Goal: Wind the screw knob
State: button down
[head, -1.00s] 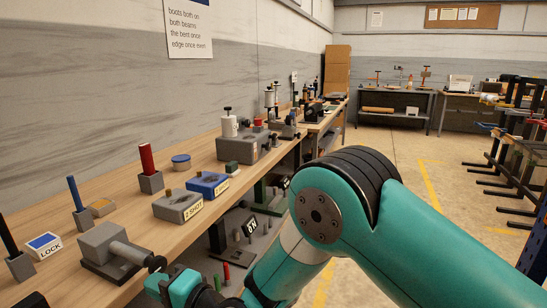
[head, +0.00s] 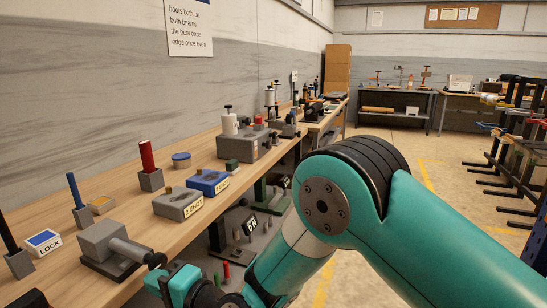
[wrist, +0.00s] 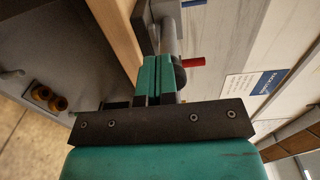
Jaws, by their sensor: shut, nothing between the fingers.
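A grey block device (head: 103,240) sits near the front edge of the bench. A grey cylinder (head: 130,250) sticks out of it towards the lower right and ends in a dark round screw knob (head: 156,261). My gripper (head: 168,279) is just below and beside the knob in the head view. In the wrist view my teal fingers (wrist: 155,72) are shut together and empty. The dark knob (wrist: 178,73) shows close beside the fingers, partly hidden by them. I cannot tell whether they touch.
A LOCK block (head: 42,243), a 2-SHOT block (head: 178,204) and a blue block (head: 208,183) stand on the bench, with upright handles (head: 148,160) behind.

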jog(key=shift+w+a+r, duration=0.1)
jog(key=shift+a+r, duration=0.1)
jog(key=shift+r, duration=0.3)
jog(key=shift+a+r, duration=0.2)
jog(key=shift+r, duration=0.25)
jog(key=f+b+v, duration=0.1)
jog(key=b+v, duration=0.5)
jog(key=b, duration=0.1)
jog(key=shift+s, duration=0.25)
jog(key=shift+a, duration=0.15)
